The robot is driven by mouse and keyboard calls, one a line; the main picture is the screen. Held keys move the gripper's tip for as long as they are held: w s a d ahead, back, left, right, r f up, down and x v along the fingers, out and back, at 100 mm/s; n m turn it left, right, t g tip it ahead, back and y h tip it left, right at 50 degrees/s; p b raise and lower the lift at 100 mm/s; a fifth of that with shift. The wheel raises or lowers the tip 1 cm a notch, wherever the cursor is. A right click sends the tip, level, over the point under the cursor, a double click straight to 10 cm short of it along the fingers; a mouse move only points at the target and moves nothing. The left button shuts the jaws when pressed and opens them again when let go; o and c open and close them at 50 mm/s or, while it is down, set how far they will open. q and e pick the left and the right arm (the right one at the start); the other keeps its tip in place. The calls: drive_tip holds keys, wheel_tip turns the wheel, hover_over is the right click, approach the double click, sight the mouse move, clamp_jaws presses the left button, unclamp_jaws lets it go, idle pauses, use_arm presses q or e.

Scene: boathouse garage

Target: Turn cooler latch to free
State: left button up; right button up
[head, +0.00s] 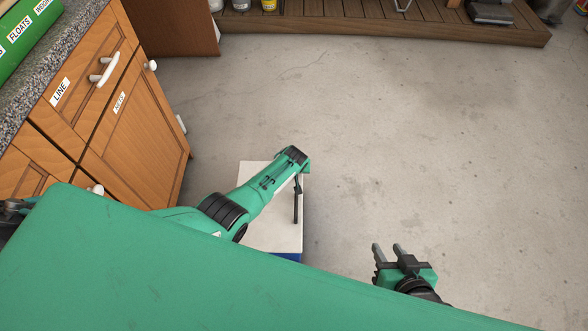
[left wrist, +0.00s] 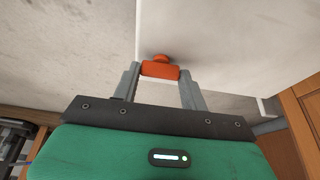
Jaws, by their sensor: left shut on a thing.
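The cooler has a white lid (head: 258,177), and a strip of its blue body (head: 289,257) shows at the near edge. My left arm reaches across the lid in the head view and hides part of it. In the left wrist view, an orange latch (left wrist: 160,71) sits against the cooler's pale surface (left wrist: 230,45). My left gripper (left wrist: 161,76) is shut on the latch, with one grey finger on each side. The latch does not show in the head view. My right gripper (head: 385,249) is open and empty, right of the cooler.
A wooden cabinet (head: 140,145) with white handles and labels stands at the left, under a speckled counter (head: 30,80) with a green box (head: 25,38). A low wooden platform (head: 370,22) lies at the back. The concrete floor (head: 450,140) at the right is clear.

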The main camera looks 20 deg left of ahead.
sight(294, 180)
idle(0.4)
use_arm(q)
drive_tip(key=o, duration=1)
drive_tip(key=shift+r, duration=0.15)
use_arm(e)
drive_tip(key=shift+s, duration=0.1)
use_arm(q)
drive_tip(key=shift+s+r+p, duration=0.15)
drive_tip(key=shift+r+p, duration=0.3)
drive_tip(key=p+v, duration=0.3)
drive_tip(key=v, duration=0.1)
drive_tip(key=shift+s+d+r, duration=0.1)
drive_tip(key=shift+s+r, duration=0.1)
drive_tip(key=shift+r, duration=0.05)
use_arm(e)
drive_tip(key=s+d+r+g+h, duration=0.25)
drive_tip(key=s+d+g, duration=0.2)
drive_tip(key=d, duration=0.25)
use_arm(q)
drive_tip(key=shift+p+v, duration=1.65)
drive_tip(key=shift+v, duration=2.35)
use_arm(e)
wheel_tip(294, 180, down, 7)
drive_tip(key=g, duration=0.2)
drive_tip(key=shift+w+d+m+h, duration=0.2)
drive_tip(key=shift+d+m+h, duration=0.2)
drive_tip(key=shift+d+h, duration=0.05)
